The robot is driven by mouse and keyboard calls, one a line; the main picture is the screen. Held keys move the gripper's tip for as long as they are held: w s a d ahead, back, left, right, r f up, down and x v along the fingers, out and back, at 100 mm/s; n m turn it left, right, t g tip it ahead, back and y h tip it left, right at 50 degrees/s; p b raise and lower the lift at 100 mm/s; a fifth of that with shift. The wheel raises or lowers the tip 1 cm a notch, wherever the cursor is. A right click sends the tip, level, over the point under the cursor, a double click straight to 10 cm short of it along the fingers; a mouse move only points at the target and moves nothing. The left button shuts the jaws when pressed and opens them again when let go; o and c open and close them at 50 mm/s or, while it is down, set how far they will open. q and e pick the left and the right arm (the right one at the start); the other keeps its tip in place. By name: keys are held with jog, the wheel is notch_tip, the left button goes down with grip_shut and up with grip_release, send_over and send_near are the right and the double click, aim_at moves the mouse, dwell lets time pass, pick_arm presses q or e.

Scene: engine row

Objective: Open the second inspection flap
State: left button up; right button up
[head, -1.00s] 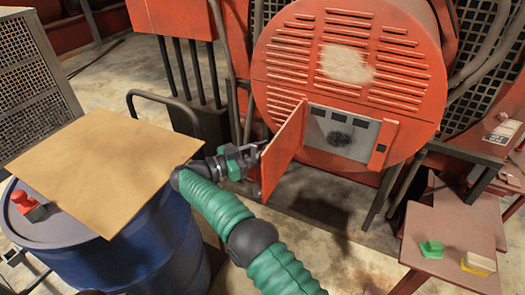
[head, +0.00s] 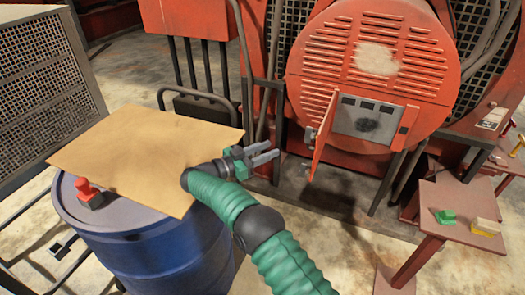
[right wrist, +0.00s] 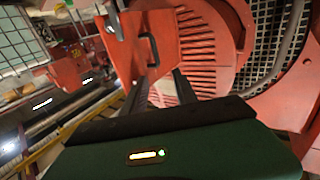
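The inspection flap (head: 322,146) is a red panel standing swung out, nearly edge-on, at the left side of its opening in the round red engine cover. A grey panel (head: 366,122) with dark windows shows in the opening. My right gripper (head: 270,153) is to the left of the flap, apart from it, with its two fingers spread and nothing between them. In the right wrist view a red panel with a black handle (right wrist: 151,49), which looks like the flap, shows beyond the two separated fingers (right wrist: 159,90). My left gripper is not in view.
A blue drum (head: 165,250) bearing a tan board (head: 140,155) and a red button (head: 86,190) stands at left. A low reddish table (head: 440,200) with a green block (head: 445,217) and a yellow-white block (head: 486,227) stands at right. Bare floor lies below the engine.

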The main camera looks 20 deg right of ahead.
jog(key=shift+c, duration=0.4)
jog(key=w+d+r+n+t, duration=0.1)
jog(key=w+r+t, duration=0.1)
jog(key=w+d+r+n+t+y+p, duration=0.1)
jog(key=w+r+t, duration=0.1)
jog(key=w+d+r+n+t+y, duration=0.1)
jog(key=w+d, duration=0.1)
jog(key=shift+w+r+t, duration=0.35)
jog(key=shift+r+t, duration=0.05)
grip_shut()
jog(key=s+d+f+n+g+y+p, duration=0.1)
jog(key=s+d+f+n+y+p, duration=0.2)
jog(key=s+y, duration=0.45)
jog(key=s+d+f+n+y+p, duration=0.2)
jog(key=s+n+y, duration=0.3)
jog(key=s+y, duration=0.3)
jog(key=s+d+r+m+y+p, duration=0.1)
jog(key=s+d+r+p, duration=0.15)
jog(key=s+d, duration=0.25)
jog(key=s+d+r+m+p, duration=0.2)
jog(key=s+d+r, duration=0.1)
jog(key=s+d, duration=0.2)
jog(key=w+a+f+p, duration=0.4)
jog(key=w+f, duration=0.4)
jog(key=w, duration=0.1)
jog(key=shift+a+g+p, duration=0.15)
jog(key=shift+g+p, duration=0.25)
